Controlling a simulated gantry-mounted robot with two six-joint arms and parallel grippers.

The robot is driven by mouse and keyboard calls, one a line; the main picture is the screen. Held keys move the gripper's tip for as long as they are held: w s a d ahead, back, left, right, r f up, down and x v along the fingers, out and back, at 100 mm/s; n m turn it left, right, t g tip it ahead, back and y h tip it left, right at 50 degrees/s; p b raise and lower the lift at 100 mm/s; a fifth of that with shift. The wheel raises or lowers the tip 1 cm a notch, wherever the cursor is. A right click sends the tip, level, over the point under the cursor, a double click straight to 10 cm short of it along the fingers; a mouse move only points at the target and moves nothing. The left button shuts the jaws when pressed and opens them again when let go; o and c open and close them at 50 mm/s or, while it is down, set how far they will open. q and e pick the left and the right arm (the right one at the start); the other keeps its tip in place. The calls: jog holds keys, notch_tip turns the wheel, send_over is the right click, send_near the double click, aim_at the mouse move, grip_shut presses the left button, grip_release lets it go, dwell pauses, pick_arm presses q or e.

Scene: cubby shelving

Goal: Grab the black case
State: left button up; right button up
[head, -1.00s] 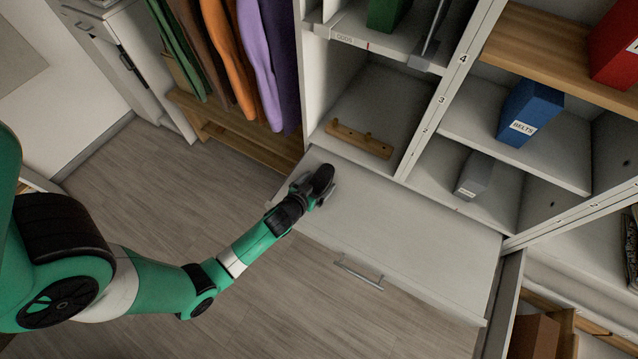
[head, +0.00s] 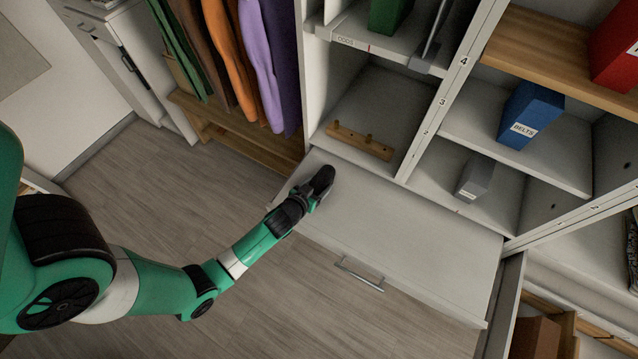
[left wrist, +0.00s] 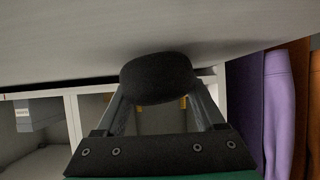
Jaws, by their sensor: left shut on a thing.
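The black case (head: 322,180) is a small dark rounded object at the left end of the white pull-out surface. My left gripper (head: 314,190) is shut on it, with the fingers on its two sides. In the left wrist view the black case (left wrist: 159,78) sits between the fingertips of my left gripper (left wrist: 160,92). It appears against or very close to the pale surface; I cannot tell if it touches. My right gripper is not in view.
The white surface (head: 400,240) has a metal handle (head: 360,274) on its front and is clear to the right. A wooden peg rack (head: 358,142) lies in the cubby behind. A blue box (head: 530,113) and a grey box (head: 474,178) stand on shelves at the right. Clothes (head: 225,55) hang at the left.

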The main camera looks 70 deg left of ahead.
aim_at(319, 182)
pick_arm(q)
notch_tip(319, 182, up, 4)
jog(key=shift+f+p, duration=0.1)
jog(key=shift+p, duration=1.1)
jog(key=w+d+r+p, duration=0.1)
jog(key=d+r+p, duration=0.4)
jog(key=d+r, duration=0.4)
jog(key=d, duration=0.5)
jog(key=shift+w+p, duration=0.35)
